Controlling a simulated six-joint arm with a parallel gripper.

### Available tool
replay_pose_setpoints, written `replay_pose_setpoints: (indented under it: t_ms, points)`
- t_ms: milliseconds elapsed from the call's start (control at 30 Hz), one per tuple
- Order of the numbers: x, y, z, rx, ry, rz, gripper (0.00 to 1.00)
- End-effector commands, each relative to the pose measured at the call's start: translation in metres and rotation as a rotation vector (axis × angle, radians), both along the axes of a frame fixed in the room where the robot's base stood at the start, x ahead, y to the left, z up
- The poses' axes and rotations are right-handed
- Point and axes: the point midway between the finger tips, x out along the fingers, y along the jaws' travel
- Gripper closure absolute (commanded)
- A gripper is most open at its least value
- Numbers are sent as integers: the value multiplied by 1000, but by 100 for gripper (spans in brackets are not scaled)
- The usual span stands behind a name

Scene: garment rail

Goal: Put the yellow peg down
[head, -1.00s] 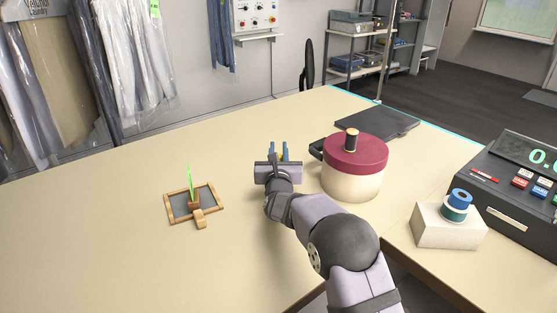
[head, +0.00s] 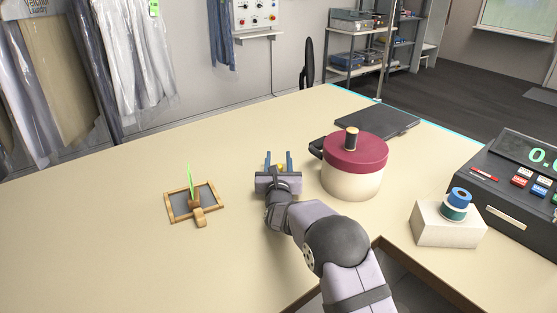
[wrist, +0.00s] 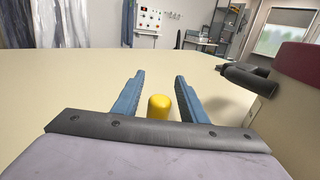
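The yellow peg (wrist: 160,106) stands upright between my two blue fingers in the wrist view, with a gap to each finger. Its lower part is hidden behind my gripper's dark front plate. In the head view only a small yellow bit of the peg (head: 280,167) shows between the fingers. My gripper (head: 278,158) is open around the peg, low over the tabletop (head: 110,240). The wrist view shows the fingers (wrist: 156,85) spread on both sides of the peg. Its contact with the table is hidden.
A cream pot with a maroon lid (head: 355,170) stands close to the right of my gripper, its dark handle (wrist: 245,76) facing it. A wooden frame with a green upright strip (head: 195,202) lies to the left. A white box with tape rolls (head: 448,225) stands right.

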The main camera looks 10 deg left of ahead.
Motion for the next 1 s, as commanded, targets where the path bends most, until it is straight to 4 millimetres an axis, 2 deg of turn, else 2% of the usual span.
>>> replay_pose_setpoints:
  t_ms: [467,667,1000]
  points:
    - [-2,0,3,0,1,0,62]
    - [-20,-2,2,-1,1,1,62]
    - [-70,-8,2,-1,0,2,62]
